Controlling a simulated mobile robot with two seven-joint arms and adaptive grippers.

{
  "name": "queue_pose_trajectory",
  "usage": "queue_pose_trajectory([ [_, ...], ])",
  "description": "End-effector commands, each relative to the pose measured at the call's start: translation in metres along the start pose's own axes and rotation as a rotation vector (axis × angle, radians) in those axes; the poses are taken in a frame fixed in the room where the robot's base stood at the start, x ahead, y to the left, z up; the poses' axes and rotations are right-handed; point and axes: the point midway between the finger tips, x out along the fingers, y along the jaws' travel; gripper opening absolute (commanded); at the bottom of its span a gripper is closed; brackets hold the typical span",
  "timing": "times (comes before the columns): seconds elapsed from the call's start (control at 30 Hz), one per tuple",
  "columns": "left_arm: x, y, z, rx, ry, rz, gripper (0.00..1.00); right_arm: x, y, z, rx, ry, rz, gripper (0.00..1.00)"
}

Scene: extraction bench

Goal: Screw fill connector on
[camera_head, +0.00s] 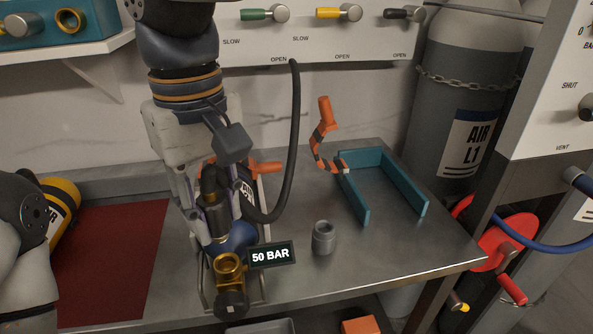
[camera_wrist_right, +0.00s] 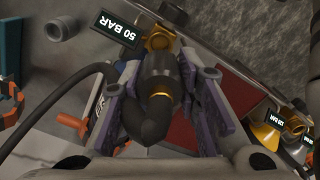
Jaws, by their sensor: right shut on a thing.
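The fill connector (camera_head: 213,212) is a dark cylinder with a black hose (camera_head: 294,130). My right gripper (camera_head: 212,225) is shut on it from above; in the wrist view the connector (camera_wrist_right: 160,72) lies between the two purple-grey fingers. The brass valve (camera_head: 229,267) with a black knob (camera_head: 231,303) is on a small blue cylinder (camera_head: 237,236) lying in a cradle. The valve also shows in the wrist view (camera_wrist_right: 158,40), right beyond the connector's end. Whether they touch or are threaded together is hidden. My left gripper is out of view.
A "50 BAR" display (camera_head: 270,255) is beside the valve. A grey cap-like cup (camera_head: 323,238), a teal bracket (camera_head: 360,200) and an orange strap piece (camera_head: 326,135) are to the right. A red mat (camera_head: 110,260) and yellow cylinder (camera_head: 62,208) are left. The bench's right front is clear.

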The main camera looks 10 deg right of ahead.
Motion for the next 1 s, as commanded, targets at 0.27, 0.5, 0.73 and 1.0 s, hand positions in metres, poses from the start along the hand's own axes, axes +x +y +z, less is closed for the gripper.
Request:
queue_pose_trajectory([
  [0.27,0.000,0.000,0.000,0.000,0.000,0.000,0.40,0.002,0.001,0.000,0.000,0.001,0.000,0.00],
  [0.5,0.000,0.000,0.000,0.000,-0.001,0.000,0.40,0.019,0.001,0.000,0.001,-0.001,0.000,0.00],
  [0.73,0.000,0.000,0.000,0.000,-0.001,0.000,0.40,0.020,0.001,0.000,0.001,0.001,-0.001,0.00],
  [1.0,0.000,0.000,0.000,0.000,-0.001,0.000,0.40,0.020,0.001,0.000,0.001,0.001,-0.001,0.00],
])
